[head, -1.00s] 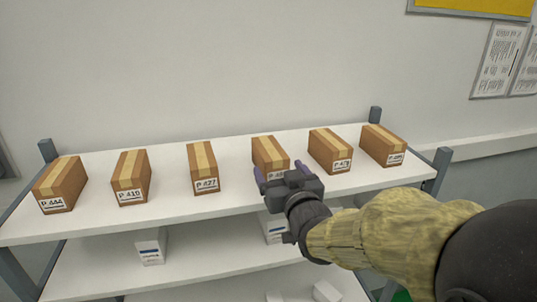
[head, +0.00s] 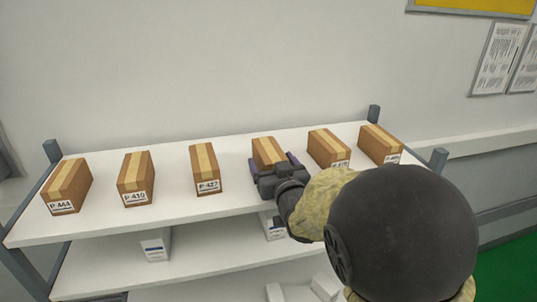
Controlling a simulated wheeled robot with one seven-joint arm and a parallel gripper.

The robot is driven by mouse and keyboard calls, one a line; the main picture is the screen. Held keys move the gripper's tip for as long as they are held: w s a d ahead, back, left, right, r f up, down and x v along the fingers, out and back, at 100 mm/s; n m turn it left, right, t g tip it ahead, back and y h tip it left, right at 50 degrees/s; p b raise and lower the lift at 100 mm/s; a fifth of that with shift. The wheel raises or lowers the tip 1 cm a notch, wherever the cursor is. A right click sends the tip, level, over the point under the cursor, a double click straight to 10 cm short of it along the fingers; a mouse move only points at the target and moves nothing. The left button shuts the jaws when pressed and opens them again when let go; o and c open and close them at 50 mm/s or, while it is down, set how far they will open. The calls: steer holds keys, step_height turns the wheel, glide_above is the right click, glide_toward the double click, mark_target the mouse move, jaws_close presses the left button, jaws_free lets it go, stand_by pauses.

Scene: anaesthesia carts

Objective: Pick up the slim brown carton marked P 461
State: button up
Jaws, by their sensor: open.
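Six slim brown cartons with tan tape stand in a row on the top shelf. The fourth from the left (head: 268,149) has its front label hidden behind my gripper, so its number cannot be read now; a second ago its label showed partly, starting "P 4". My gripper (head: 273,163) is open at the front of this carton, with one finger at its left side and one at its right. I cannot tell whether the fingers touch it.
Cartons P 444 (head: 66,187), P 410 (head: 136,179) and P 427 (head: 205,170) stand to the left. Two more, one nearer (head: 327,147) and one at the right end (head: 380,144), stand to the right. White boxes (head: 155,244) sit on lower shelves. Corner posts (head: 374,113) rise above the top shelf (head: 100,222).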

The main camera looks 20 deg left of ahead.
steer(key=shift+p+x, duration=0.3)
steer(key=shift+x, duration=0.65)
steer(key=shift+c, duration=0.2)
steer(key=c, duration=1.1)
